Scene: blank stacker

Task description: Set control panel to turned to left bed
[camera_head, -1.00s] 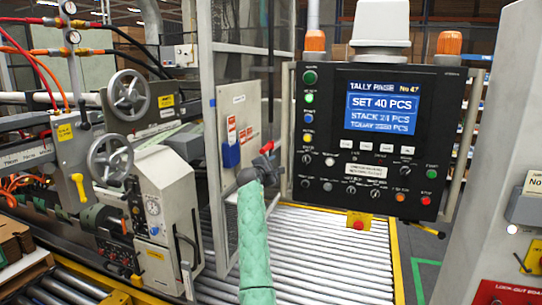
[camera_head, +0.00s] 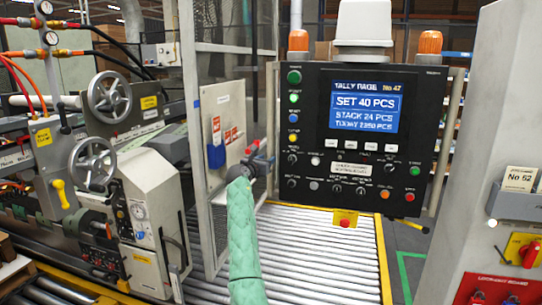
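The black control panel (camera_head: 357,140) hangs upright in a grey frame right of centre. Its blue screen (camera_head: 365,106) reads SET 40 PCS. Several small black knobs, such as a lower knob (camera_head: 337,189), sit below the screen. Their labels are too small to read, and I cannot tell which one is for the left bed. My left gripper is out of view.
A roller conveyor (camera_head: 325,250) with yellow edges runs below the panel. A yellow box with a red button (camera_head: 345,218) hangs under the panel. A machine with handwheels (camera_head: 109,94) stands left. A grey cabinet (camera_head: 470,130) with a red lockout board (camera_head: 497,290) stands close at right.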

